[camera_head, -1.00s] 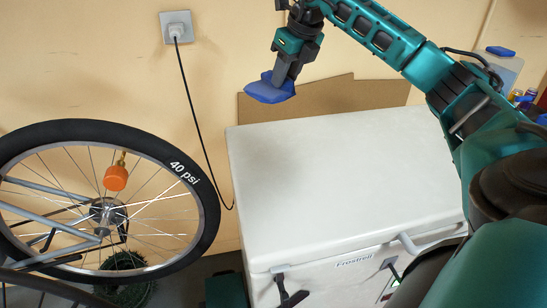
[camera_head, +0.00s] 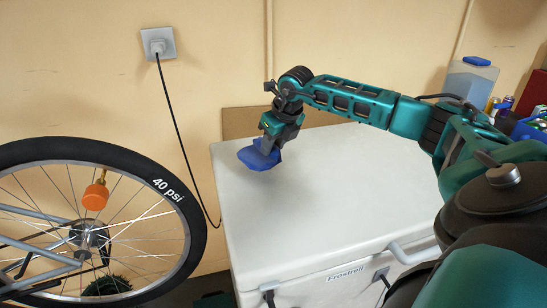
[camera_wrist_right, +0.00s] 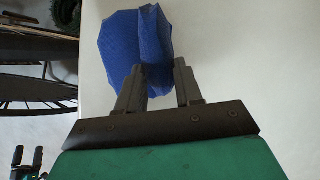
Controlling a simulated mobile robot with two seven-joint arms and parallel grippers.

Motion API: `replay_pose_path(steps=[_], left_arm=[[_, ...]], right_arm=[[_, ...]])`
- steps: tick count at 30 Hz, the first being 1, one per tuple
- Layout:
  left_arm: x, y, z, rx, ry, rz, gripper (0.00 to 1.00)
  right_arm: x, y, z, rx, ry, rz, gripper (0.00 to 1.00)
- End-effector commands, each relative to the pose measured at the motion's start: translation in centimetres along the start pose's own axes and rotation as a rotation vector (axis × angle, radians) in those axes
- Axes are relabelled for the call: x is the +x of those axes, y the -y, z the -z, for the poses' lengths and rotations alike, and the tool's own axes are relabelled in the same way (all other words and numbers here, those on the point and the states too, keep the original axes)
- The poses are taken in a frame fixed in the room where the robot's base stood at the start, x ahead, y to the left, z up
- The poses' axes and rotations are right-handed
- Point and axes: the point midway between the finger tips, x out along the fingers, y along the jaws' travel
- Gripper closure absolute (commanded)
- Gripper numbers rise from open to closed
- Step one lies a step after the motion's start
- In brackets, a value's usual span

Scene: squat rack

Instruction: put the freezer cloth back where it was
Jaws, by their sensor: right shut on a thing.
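The blue cloth (camera_head: 259,157) is in my right gripper (camera_head: 268,144), over the far left part of the white chest freezer's lid (camera_head: 330,185). In the right wrist view, the gripper (camera_wrist_right: 160,85) has its two fingers on either side of a pinched fold of the cloth (camera_wrist_right: 120,45), and the rest of the cloth spreads out beyond them. The cloth hangs close to the lid; I cannot tell whether it touches. The lid is shut and otherwise bare.
A bicycle wheel (camera_head: 188,225) with an orange gauge (camera_head: 95,196) stands left of the freezer. A wall plug (camera_head: 158,44) has a black cable running down beside the freezer. Cardboard (camera_head: 240,122) leans behind it. A blue-capped container (camera_head: 470,80) stands at the far right.

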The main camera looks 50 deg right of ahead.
Motion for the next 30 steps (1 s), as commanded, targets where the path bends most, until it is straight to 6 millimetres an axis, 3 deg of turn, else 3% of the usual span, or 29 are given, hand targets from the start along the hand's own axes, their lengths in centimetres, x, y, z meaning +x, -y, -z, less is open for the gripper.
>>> replay_pose_path(steps=[7, 20, 21, 28, 30], left_arm=[[0.1, -0.1, -0.4, -0.001, 0.007, -0.001, 0.0], [0.2, -0.2, -0.5, -0.002, 0.005, -0.004, 0.0], [0.1, -0.2, -0.4, -0.002, 0.006, -0.005, 0.0], [0.1, -0.3, -0.3, -0.002, 0.005, -0.007, 0.0], [0.1, -0.3, -0.3, -0.001, 0.004, -0.007, 0.0]], right_arm=[[3.4, -0.1, 1.5, 0.0, -0.003, -0.001, 0.89], [4.1, 0.0, 1.7, 0.0, -0.002, -0.001, 0.89], [4.0, 0.0, 1.7, 0.0, -0.002, 0.0, 0.62], [3.9, 0.0, 1.7, 0.0, -0.002, -0.001, 0.4], [3.9, 0.0, 1.7, 0.0, -0.002, -0.001, 0.39]])
